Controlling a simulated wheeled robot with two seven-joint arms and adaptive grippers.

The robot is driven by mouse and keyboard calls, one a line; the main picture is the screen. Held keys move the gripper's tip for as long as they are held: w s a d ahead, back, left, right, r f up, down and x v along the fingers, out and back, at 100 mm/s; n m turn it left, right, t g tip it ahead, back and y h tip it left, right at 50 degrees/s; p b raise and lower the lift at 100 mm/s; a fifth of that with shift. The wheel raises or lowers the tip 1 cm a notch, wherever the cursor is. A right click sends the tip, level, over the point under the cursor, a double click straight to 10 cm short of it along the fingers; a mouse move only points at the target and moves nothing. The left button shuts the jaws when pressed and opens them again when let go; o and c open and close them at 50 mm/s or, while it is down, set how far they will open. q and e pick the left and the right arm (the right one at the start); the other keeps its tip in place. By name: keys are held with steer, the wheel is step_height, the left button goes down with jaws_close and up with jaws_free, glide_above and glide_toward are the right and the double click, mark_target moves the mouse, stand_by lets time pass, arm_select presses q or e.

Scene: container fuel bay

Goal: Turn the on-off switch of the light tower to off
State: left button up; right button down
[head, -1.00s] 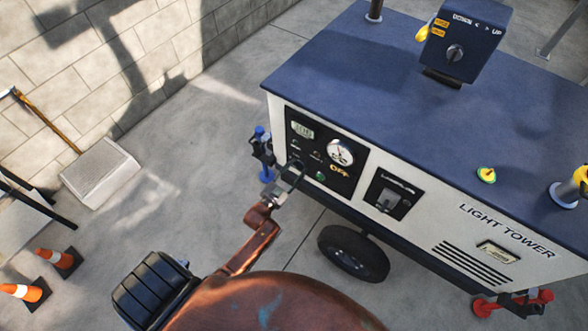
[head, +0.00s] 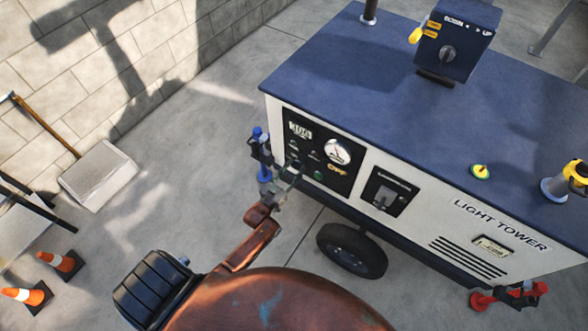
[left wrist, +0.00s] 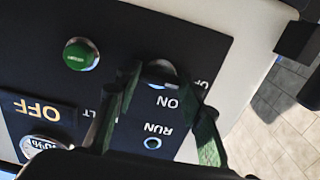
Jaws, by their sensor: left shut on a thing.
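The light tower (head: 400,105) is a white box with a blue top. Its black control panel (head: 291,121) is on the left part of the front, with a gauge and a gold word, OFF in the left wrist view. My left gripper (head: 291,172) is at the panel's lower left edge. In the left wrist view, which is upside down, the left gripper's green-grey fingers (left wrist: 165,92) are shut around the round on-off switch (left wrist: 160,70), near the words ON and RUN. The fingers partly hide it, and its exact pointing is unclear. My right gripper is not in view.
A green button (left wrist: 80,54) is beside the switch. A breaker box (head: 386,193) is right of the panel. A blue-topped jack (head: 262,150) stands close to my left gripper. Cones (head: 62,262) are at lower left. The floor between is open.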

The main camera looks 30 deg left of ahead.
arm_select(q)
steer(key=o, duration=1.2)
steer(key=shift+c, duration=0.2)
steer(key=s, duration=1.2)
steer(key=shift+a, duration=0.15)
